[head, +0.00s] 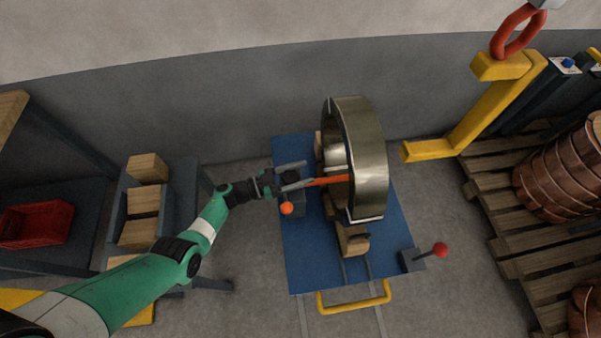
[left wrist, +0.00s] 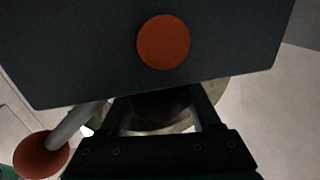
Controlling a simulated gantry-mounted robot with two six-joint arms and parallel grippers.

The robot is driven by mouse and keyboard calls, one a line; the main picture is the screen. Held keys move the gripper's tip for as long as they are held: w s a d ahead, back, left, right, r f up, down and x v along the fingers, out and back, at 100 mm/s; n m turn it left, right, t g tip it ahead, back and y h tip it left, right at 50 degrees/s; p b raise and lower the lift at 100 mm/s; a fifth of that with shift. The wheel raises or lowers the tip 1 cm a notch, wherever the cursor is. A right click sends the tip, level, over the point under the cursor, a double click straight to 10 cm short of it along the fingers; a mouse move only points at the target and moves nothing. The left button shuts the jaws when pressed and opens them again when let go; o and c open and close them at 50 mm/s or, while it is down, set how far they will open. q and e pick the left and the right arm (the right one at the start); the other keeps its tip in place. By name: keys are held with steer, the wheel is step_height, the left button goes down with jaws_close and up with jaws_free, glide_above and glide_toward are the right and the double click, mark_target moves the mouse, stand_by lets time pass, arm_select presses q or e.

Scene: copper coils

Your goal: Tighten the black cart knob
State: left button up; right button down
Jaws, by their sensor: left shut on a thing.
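The black knob (head: 291,178) sits on the left side of the blue cart (head: 305,272), beside the upright metal coil (head: 369,150). My left gripper (head: 291,179) reaches in from the left, with its fingers on either side of the knob, shut on it. In the left wrist view the dark knob (left wrist: 160,106) shows between the fingers, partly hidden by the gripper body. My right gripper is not in view.
An orange ball handle (head: 287,208) is close below my left gripper; it also shows in the left wrist view (left wrist: 41,155). An orange bar (head: 328,181) reaches toward the coil.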

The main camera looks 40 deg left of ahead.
arm_select(q)
steer(key=m+g+h+b, duration=0.2)
steer(key=b, duration=0.2)
steer(key=s+m+g+h+b, duration=0.1)
steer(key=m+g+h+b, duration=0.1)
steer(key=g+h+b, duration=0.1)
steer(key=d+m+g+h+b, duration=0.1)
steer(key=m+g+h+b, duration=0.1)
steer(key=b, duration=0.3)
steer(key=shift+s+d+f+m+g+h, duration=0.15)
steer(key=shift+f+m+g+h, duration=0.25)
steer(key=shift+m, duration=0.2)
steer(key=shift+s+r+m+g+h+b, duration=0.15)
steer(key=shift+r+m+g+h+b, duration=0.2)
steer(key=shift+g+b, duration=0.35)
steer(key=o, duration=1.1)
